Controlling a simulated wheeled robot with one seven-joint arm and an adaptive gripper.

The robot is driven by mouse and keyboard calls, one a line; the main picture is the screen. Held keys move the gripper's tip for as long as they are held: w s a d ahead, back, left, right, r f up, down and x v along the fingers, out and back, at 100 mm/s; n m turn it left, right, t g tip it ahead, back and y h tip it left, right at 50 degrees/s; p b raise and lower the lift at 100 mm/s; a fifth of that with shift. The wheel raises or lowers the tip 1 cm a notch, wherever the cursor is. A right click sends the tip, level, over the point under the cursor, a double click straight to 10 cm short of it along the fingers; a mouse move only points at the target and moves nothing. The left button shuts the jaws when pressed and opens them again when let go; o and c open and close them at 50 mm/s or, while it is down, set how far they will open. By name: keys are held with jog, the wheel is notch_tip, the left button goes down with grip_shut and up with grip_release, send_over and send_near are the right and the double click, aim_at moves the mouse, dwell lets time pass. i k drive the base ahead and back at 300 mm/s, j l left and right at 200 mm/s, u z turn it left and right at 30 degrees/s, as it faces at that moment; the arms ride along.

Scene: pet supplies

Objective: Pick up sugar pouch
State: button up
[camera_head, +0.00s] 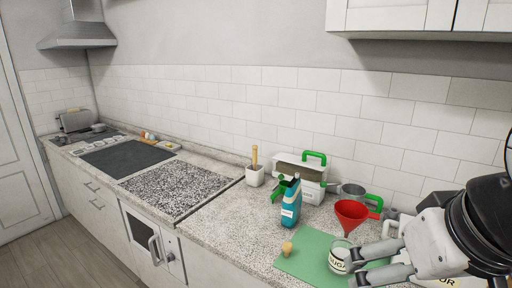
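My gripper (354,268) comes in from the right, with two grey fingers spread apart. The fingertips are at the container's right side, and the upper one overlaps its right edge in the picture. I cannot tell whether they touch it. The right part of the container is partly hidden by the finger.
A red funnel (351,214) stands just behind the container. A white box with a green handle (299,177) stands by the wall.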

aim_at(292, 201)
jog(key=z, duration=0.35)
jog(key=j+z, duration=0.2)
jog(key=z, duration=0.2)
jog(key=j+z, duration=0.25)
jog(key=z, duration=0.15)
jog(key=j+z, duration=0.2)
jog(key=z, duration=0.2)
jog(key=k+j+z, duration=0.15)
jog(key=j, duration=0.3)
jog(key=k+j+z, duration=0.15)
jog(key=j, duration=0.3)
jog(key=k+j+z, duration=0.15)
jog(key=j, duration=0.25)
jog(key=k+j+z, duration=0.1)
jog(key=k+j, duration=0.2)
jog(key=k+j+z, duration=0.15)
jog(key=j, duration=0.35)
jog(key=k+j, duration=0.35)
jog(key=j, duration=0.15)
jog(key=k+j, duration=0.35)
jog(key=j, duration=0.15)
